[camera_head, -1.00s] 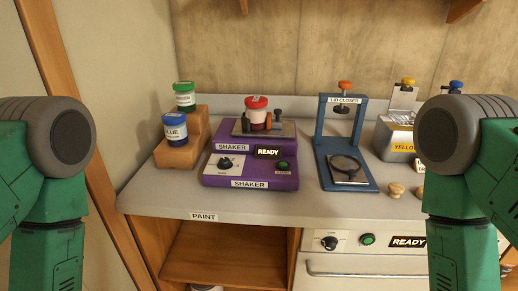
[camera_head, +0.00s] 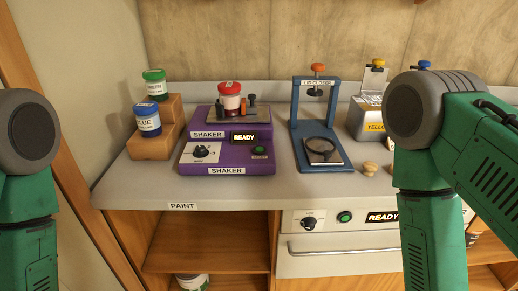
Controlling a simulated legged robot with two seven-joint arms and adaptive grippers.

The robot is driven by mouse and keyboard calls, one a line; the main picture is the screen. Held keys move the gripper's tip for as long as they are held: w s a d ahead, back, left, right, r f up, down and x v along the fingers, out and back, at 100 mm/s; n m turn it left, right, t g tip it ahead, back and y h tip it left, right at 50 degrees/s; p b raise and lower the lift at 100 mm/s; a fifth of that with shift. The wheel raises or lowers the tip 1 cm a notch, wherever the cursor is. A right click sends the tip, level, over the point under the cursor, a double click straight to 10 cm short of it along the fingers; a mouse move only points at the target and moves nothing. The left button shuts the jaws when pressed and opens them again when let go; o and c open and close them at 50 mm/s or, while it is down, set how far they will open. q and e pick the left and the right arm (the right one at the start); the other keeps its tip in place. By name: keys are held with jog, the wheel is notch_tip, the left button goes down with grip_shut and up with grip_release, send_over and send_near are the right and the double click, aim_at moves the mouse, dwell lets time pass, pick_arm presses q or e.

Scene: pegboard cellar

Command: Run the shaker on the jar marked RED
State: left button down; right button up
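The purple shaker (camera_head: 224,169) stands on the grey counter, left of the middle. Its display reads READY (camera_head: 244,137). A dark knob (camera_head: 201,151) sits on a white dial plate on its front, and a green button (camera_head: 259,151) is at the right. A jar with a red lid (camera_head: 230,97) stands upright on the shaker's top plate, between small dark and orange clamp parts. Its marking is too small to read. Only green and grey links of my arms show at the left and right edges. Neither gripper's fingers are in view.
Green (camera_head: 154,84) and blue (camera_head: 148,119) jars stand on a wooden stepped block (camera_head: 150,147). A blue lid closer (camera_head: 325,166) and a YELLOW tin (camera_head: 372,127) are to the right. Bare counter (camera_head: 130,185) lies in front; a drawer unit (camera_head: 330,266) is below.

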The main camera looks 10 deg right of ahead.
grip_shut()
dwell(1.0)
